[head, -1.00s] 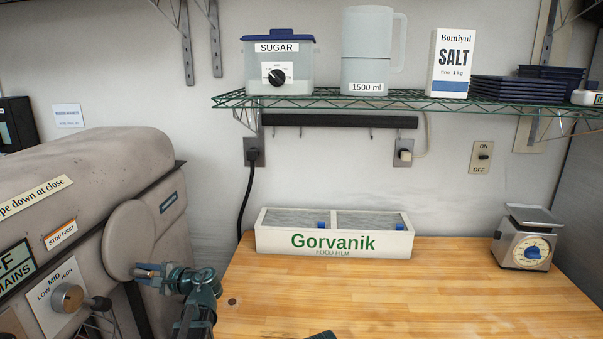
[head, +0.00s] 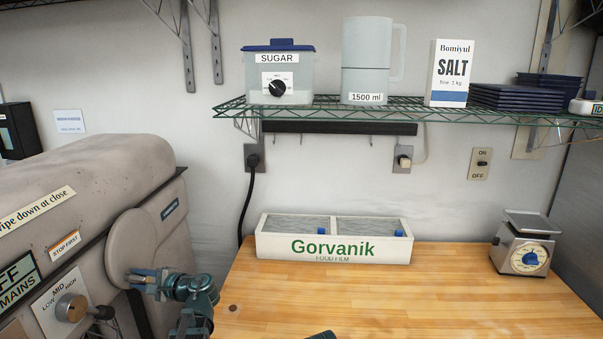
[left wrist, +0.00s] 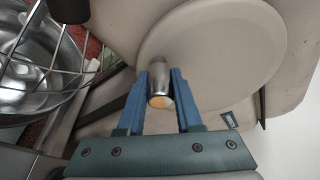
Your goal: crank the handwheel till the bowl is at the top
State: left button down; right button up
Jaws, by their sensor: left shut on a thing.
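The handwheel (head: 135,238) is a round beige disc on the side of the big beige mixer (head: 70,190) at the left of the head view. It also shows in the left wrist view (left wrist: 235,45). A short metal crank handle (left wrist: 160,86) with an orange end stands out from its face. My left gripper (head: 138,277) is at the lower part of the disc. In the left wrist view its blue fingers (left wrist: 161,88) are closed on the handle from both sides. A shiny metal bowl (left wrist: 35,65) shows partly, behind wire bars. The head view does not show the bowl.
A wooden counter (head: 400,305) lies right of the mixer, mostly clear. A Gorvanik film box (head: 333,240) and a scale (head: 523,245) stand on it. Above, a wire shelf (head: 400,110) holds a sugar bin, jug and salt. A speed knob (head: 71,307) is near my left gripper.

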pick_arm(q)
jog(key=shift+r, duration=0.2)
jog(key=shift+s+r+p, duration=0.35)
jog(key=shift+r+p, duration=0.5)
jog(key=shift+p, duration=0.05)
jog(key=shift+f, duration=0.1)
